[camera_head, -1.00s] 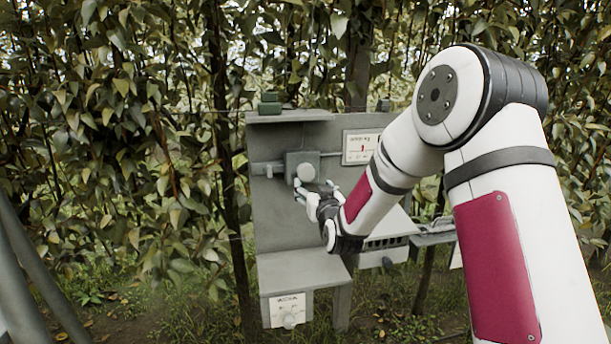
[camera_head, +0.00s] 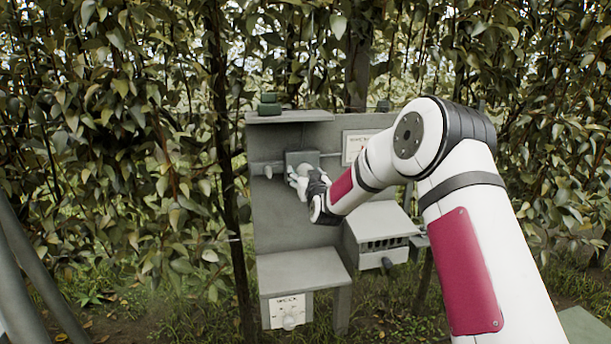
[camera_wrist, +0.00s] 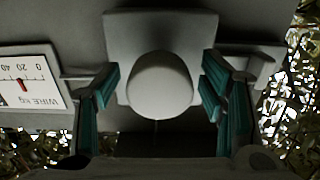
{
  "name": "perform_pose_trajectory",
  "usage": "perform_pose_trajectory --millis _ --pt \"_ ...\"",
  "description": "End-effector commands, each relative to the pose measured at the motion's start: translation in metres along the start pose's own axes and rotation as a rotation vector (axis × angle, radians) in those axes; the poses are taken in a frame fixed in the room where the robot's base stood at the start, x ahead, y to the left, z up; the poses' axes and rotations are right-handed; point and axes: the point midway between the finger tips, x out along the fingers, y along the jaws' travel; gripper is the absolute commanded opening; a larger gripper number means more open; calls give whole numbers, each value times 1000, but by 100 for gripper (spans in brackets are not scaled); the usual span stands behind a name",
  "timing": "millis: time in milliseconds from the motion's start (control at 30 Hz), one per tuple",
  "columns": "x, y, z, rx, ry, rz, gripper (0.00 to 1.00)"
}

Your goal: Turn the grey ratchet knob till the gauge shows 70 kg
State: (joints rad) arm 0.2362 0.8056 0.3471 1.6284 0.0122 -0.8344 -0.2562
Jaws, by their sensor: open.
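The grey ratchet knob (camera_head: 302,169) sits on a grey block on the upright panel, partly hidden by my gripper in the head view. In the wrist view the round knob (camera_wrist: 160,88) stands between the two teal finger pads. My gripper (camera_wrist: 163,92) is open, with a finger on each side of the knob; a gap shows on both sides. In the head view my gripper (camera_head: 300,182) reaches the knob from the lower right. The WIRE kg gauge (camera_wrist: 30,82) appears upside down and cut off; its red pointer is near 20. My arm partly covers the gauge (camera_head: 352,146) in the head view.
A slotted grey box (camera_head: 383,240) stands at the right, under my forearm. Leafy hedge surrounds the panel.

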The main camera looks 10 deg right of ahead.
Motion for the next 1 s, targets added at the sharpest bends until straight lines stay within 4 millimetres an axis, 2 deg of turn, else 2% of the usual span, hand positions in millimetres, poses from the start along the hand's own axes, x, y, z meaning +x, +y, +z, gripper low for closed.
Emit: perform_pose_trajectory --millis 33,200,267,667,1000 --pt "0 0 0 0 0 0 64" --pt "0 0 0 0 0 0 26" --pt "0 0 0 0 0 0 16" --pt "0 0 0 55 1 0 16" --pt "0 0 0 299 1 1 16"
